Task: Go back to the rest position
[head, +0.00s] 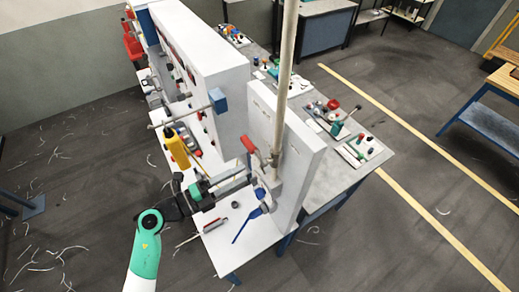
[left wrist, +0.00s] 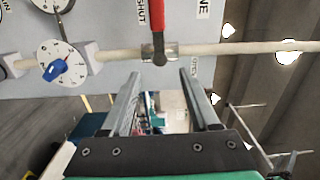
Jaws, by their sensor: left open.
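The red lever also shows in the head view (head: 248,145) close to the gripper. My right gripper is in neither view.
A round gauge with a blue knob (left wrist: 55,70) is on the panel. Small tools lie on the white bench top (head: 222,255). A grey table (head: 345,178) with parts stands behind.

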